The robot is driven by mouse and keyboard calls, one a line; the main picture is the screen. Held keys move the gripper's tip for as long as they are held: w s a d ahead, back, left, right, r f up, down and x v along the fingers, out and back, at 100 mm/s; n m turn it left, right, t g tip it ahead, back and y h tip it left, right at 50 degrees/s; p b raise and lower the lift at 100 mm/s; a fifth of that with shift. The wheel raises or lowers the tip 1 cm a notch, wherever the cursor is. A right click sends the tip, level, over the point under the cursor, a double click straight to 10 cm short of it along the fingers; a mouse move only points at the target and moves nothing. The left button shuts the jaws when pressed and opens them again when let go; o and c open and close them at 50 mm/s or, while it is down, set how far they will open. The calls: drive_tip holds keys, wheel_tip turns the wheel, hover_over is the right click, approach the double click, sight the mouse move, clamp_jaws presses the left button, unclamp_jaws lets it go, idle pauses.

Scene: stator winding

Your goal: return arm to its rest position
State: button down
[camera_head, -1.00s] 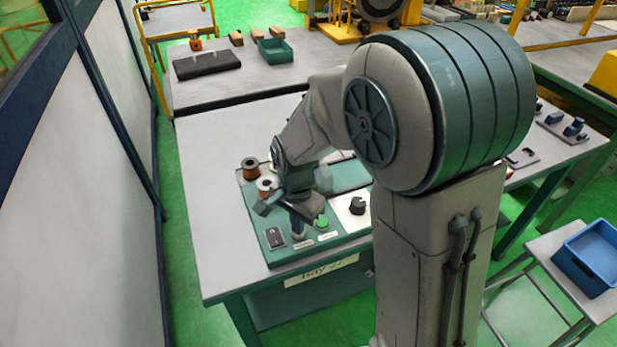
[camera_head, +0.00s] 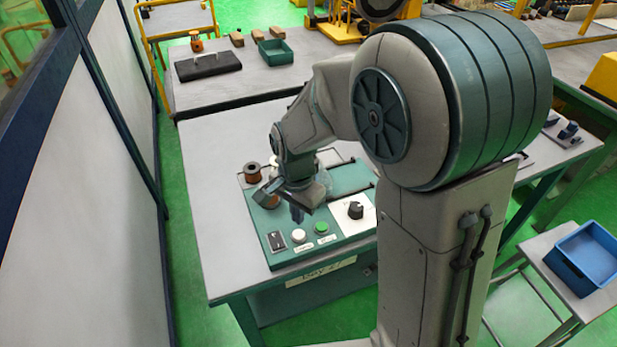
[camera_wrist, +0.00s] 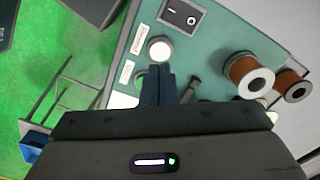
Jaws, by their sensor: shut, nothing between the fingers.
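My gripper (camera_head: 298,214) hangs over the green control panel (camera_head: 273,241) of the winding machine, with its fingers pointing down. In the wrist view the two dark fingers (camera_wrist: 158,84) are together and empty. Just beyond the fingertips in that view is a white round button (camera_wrist: 160,49), which also shows in the head view (camera_head: 299,236). The fingers appear above and apart from it. A black rocker switch (camera_wrist: 180,15) lies beside the button. My arm hides part of the machine behind the gripper.
A green button (camera_head: 321,228) and a black knob (camera_head: 355,210) sit to the right on the panel. Copper wire spools (camera_wrist: 249,76) stand near the gripper. A blue bin (camera_head: 591,255) is on a side stand at right. The table's left part (camera_head: 213,205) is clear.

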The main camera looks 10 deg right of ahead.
drive_tip(key=shift+r+p, duration=0.45)
drive_tip(key=shift+r, duration=0.4)
drive_tip(key=s+d+r+n+t, duration=0.3)
drive_tip(key=s+d+r+n, duration=0.6)
drive_tip(key=s+d+r, duration=0.2)
drive_tip(key=shift+s+d+r, duration=0.15)
drive_tip(key=shift+s+d, duration=0.35)
drive_tip(key=shift+s, duration=0.35)
